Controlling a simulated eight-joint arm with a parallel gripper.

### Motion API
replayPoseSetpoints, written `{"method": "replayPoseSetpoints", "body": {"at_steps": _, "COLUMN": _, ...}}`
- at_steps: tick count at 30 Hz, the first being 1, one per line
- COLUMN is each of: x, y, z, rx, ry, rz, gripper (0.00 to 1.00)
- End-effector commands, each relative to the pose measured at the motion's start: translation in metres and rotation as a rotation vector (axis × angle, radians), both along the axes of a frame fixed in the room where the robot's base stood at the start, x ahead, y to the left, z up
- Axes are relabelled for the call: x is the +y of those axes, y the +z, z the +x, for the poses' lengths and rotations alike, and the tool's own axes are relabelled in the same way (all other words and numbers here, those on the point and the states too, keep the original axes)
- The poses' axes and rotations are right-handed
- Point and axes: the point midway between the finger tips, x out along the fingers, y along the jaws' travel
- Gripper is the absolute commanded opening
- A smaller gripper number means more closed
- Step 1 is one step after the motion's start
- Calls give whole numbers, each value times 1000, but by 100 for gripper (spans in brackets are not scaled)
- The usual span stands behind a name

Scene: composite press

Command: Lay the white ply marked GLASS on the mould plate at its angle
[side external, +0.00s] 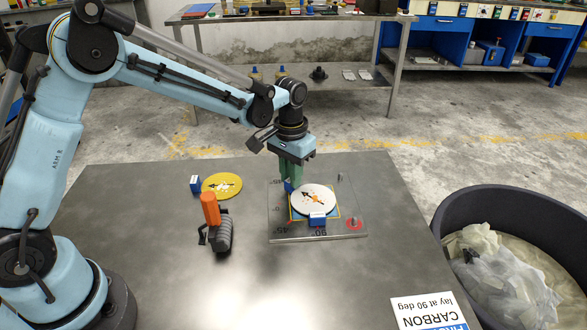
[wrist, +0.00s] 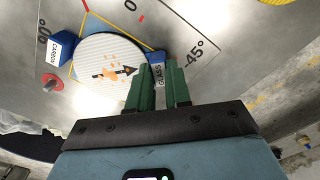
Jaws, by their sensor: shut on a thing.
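The white round ply (side external: 313,198) lies flat at or just above the middle of the mould plate (side external: 355,236); I cannot tell whether it touches. It also shows in the wrist view (wrist: 105,62). Its black arrow points roughly toward the plate's -45 mark. My gripper (side external: 290,180) is shut on the blue tab marked GLASS (wrist: 158,75) at the ply's edge, between green fingers (wrist: 158,90). A blue tab marked CARBON (wrist: 60,48) sticks out beside the ply, near the 90 mark; what it belongs to is hidden under the white ply.
A yellow round ply (side external: 222,186) with a blue tab lies left of the plate. An orange-handled roller (side external: 213,220) stands at the plate's left. A printed card reading CARBON, lay at 90 deg (side external: 428,312) lies at front right. A black bin (side external: 450,205) stands at right.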

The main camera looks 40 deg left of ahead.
Motion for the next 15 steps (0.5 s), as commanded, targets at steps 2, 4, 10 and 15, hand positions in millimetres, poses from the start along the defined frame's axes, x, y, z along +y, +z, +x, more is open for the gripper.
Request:
{"method": "replayPoseSetpoints", "body": {"at_steps": 2, "x": 0, "y": 0, "z": 0, "rx": 0, "ry": 0, "rz": 0, "gripper": 0}}
{"method": "replayPoseSetpoints", "body": {"at_steps": 4, "x": 0, "y": 0, "z": 0, "rx": 0, "ry": 0, "rz": 0, "gripper": 0}}
{"method": "replayPoseSetpoints", "body": {"at_steps": 10, "x": 0, "y": -3, "z": 0, "rx": 0, "ry": 0, "rz": 0, "gripper": 0}}
{"method": "replayPoseSetpoints", "body": {"at_steps": 15, "x": 0, "y": -3, "z": 0, "rx": 0, "ry": 0, "rz": 0, "gripper": 40}}
